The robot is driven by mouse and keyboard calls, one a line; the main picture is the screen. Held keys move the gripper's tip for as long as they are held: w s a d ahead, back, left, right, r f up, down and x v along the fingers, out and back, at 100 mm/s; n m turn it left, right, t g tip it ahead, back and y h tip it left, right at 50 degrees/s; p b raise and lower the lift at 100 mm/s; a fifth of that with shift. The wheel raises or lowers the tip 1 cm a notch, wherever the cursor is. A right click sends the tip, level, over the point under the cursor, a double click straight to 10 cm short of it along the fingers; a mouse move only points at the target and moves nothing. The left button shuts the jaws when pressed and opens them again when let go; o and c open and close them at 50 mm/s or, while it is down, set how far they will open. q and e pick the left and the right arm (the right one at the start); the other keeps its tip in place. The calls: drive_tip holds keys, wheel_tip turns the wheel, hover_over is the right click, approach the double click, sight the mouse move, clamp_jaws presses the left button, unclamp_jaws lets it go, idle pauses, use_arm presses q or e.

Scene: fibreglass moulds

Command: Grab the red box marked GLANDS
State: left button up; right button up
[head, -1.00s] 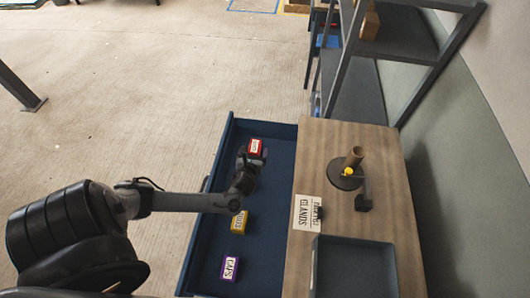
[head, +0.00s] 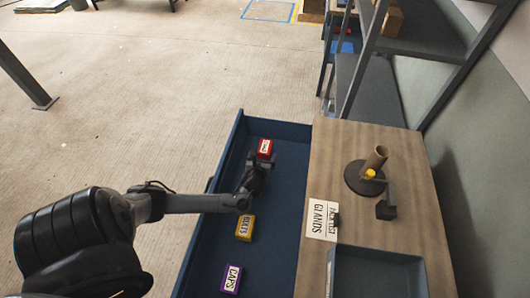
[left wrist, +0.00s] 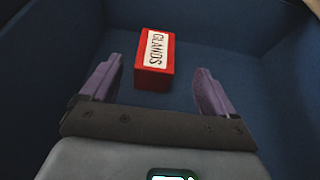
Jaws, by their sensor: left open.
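The red box marked GLANDS (head: 265,148) lies near the far end of an open blue drawer, its white label facing up. In the left wrist view the red box (left wrist: 156,58) sits between and ahead of the two fingers, with blue drawer floor showing on both sides. My left gripper (head: 259,164) is open and empty, just on the near side of the box in the head view. My right gripper is not in view.
The blue drawer (head: 273,222) also holds a yellow box (head: 245,228) and a purple box (head: 232,279). Its walls stand close around the gripper. The wooden top (head: 330,150) to the right carries a label card (head: 322,220), a dark stand (head: 358,178) and a blue tray (head: 335,270).

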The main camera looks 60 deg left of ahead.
sight(265, 147)
use_arm(q)
drive_tip(key=shift+s+b+x, duration=0.2)
drive_tip(key=shift+b+x, duration=0.55)
drive_tip(key=shift+x, duration=2.35)
drive_tip(key=shift+a, duration=0.1)
drive_tip(key=shift+s, duration=0.1)
drive_tip(key=c, duration=1.2)
